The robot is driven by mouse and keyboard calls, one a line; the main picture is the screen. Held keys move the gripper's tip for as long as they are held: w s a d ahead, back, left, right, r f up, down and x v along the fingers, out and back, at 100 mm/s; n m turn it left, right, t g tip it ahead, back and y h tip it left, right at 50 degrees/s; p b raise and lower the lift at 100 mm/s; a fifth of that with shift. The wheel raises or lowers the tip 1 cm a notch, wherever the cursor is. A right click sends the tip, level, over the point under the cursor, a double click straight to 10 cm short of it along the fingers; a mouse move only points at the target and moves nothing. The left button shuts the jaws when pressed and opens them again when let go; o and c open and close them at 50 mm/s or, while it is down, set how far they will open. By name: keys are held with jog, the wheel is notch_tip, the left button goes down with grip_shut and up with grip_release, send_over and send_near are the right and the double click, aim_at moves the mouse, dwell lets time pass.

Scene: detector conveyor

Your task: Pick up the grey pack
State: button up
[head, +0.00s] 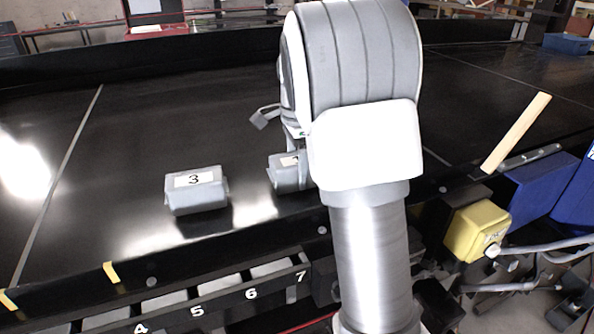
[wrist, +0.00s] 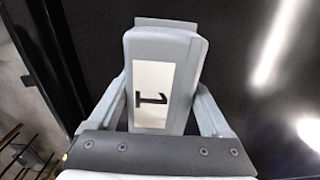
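A grey pack marked 1 (wrist: 180,85) sits between the two fingers of my gripper (wrist: 163,95) in the wrist view. One finger stands along each side of it, close to or touching it; I cannot tell whether they press on it. In the head view this pack (head: 283,175) is partly hidden behind my arm, low at the black conveyor belt (head: 120,140). I see no clear gap under it. A second grey pack, marked 3 (head: 197,192), rests on the belt to its left, apart from it.
A rack with numbered slots (head: 225,295) runs along the belt's near side. A yellow box (head: 477,230) and a blue panel (head: 545,188) are at the right. A pale wooden bar (head: 516,133) lies at the belt's right edge. The belt's far left is clear.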

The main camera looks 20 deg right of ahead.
aim_at(297, 157)
grip_shut()
jog(key=shift+r, duration=0.15)
jog(key=shift+r, duration=0.55)
notch_tip(297, 157, up, 3)
jog(key=d+r, duration=0.6)
jog(key=d, duration=0.5)
jog(key=shift+w+d+r, duration=0.35)
jog(key=shift+w, duration=0.1)
jog(key=shift+s, duration=0.1)
